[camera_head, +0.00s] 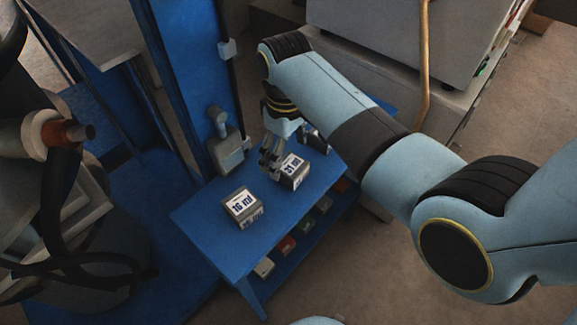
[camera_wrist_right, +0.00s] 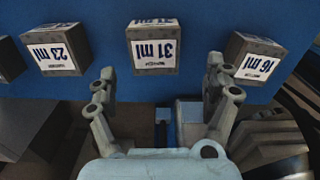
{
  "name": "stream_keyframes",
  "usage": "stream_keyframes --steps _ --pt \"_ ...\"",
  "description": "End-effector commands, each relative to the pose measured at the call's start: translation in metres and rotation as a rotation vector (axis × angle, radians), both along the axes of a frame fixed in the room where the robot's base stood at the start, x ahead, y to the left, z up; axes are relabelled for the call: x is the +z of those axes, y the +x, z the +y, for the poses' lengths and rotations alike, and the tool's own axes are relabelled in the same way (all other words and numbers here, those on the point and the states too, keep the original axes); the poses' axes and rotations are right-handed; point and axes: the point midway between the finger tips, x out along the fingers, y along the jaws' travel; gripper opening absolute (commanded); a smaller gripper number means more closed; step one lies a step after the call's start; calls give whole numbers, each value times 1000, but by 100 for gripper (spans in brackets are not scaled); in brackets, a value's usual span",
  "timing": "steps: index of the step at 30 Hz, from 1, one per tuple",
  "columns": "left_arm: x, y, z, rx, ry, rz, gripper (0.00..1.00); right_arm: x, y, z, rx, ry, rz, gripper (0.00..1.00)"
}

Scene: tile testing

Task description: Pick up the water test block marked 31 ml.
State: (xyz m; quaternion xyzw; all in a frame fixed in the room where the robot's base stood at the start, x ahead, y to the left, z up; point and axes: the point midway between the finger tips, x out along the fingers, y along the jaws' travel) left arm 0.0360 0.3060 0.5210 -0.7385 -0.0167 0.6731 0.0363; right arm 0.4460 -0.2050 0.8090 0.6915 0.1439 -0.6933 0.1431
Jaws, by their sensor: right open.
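The grey block marked 31 ml (camera_head: 293,172) has a white label on top and sits on the blue table (camera_head: 205,235). It also shows in the right wrist view (camera_wrist_right: 152,50), upper middle, ahead of the gap between my fingers. My right gripper (camera_head: 270,160) is beside this block, at its left in the head view. In the wrist view the right gripper (camera_wrist_right: 163,85) is open and empty, its two fingers apart and the block a little beyond the tips. Whether a finger touches the block I cannot tell. My left gripper is not in view.
A block marked 16 ml (camera_head: 243,207) stands nearer the table's left edge. A block marked 23 ml (camera_wrist_right: 55,50) is on the other side. A grey fixture on a blue post (camera_head: 226,145) stands close behind. A lower shelf holds several small items (camera_head: 287,246).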

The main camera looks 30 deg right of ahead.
Motion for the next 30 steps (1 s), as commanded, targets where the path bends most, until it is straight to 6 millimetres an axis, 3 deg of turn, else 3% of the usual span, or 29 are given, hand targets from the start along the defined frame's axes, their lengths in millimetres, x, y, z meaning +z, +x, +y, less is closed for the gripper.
stream_keyframes --steps 12,21,30 --pt "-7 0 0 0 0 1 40 -51 -5 -9 -1 -1 0 85" --pt "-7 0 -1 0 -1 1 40 -56 -5 -9 -1 0 -2 85" --pt "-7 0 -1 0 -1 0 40 -56 -5 -9 -1 0 -2 45"
